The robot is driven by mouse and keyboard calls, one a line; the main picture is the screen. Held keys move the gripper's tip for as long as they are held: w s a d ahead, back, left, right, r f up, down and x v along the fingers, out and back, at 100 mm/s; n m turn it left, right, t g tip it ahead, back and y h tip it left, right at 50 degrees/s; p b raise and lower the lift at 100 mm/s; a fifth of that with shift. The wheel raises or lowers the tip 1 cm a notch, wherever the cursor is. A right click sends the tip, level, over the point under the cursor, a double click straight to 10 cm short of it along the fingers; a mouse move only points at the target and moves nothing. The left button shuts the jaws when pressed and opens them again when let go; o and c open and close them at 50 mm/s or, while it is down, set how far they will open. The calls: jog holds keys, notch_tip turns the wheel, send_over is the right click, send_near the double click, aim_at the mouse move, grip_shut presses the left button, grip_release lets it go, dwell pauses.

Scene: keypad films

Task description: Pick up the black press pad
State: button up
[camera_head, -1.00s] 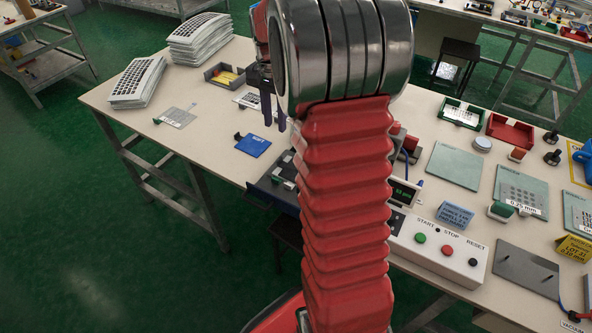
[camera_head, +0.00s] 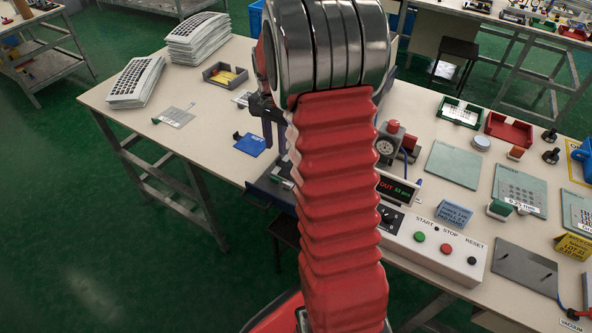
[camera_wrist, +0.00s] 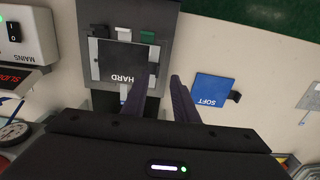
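The black press pad, marked HARD (camera_wrist: 123,62), lies on the grey press bed (camera_wrist: 162,22) in the wrist view. A green block and a white block sit at its edge. In the head view my arm hides most of this spot. My gripper (camera_wrist: 158,82) is open and empty, its two dark fingers apart. The left finger overlaps the pad's lower right corner in the picture; the right finger is over the gap between the pad and the blue SOFT pad (camera_wrist: 211,90). I cannot tell its height. In the head view my gripper (camera_head: 275,133) shows left of my red arm.
The blue pad also lies on the table in the head view (camera_head: 249,144). A control box with buttons (camera_head: 436,247) and a dial gauge (camera_head: 385,148) stand right of my arm. Keypad sheet stacks (camera_head: 198,38) are at the back left. Bare table surrounds the blue pad.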

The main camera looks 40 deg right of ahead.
aim_at(277, 160)
jog(key=shift+s+a+f, duration=0.1)
jog(key=shift+s+f, duration=0.05)
jog(key=shift+f, duration=1.15)
jog(key=shift+s+f, duration=0.1)
jog(key=shift+f, duration=1.15)
jog(key=shift+c, duration=0.7)
grip_shut()
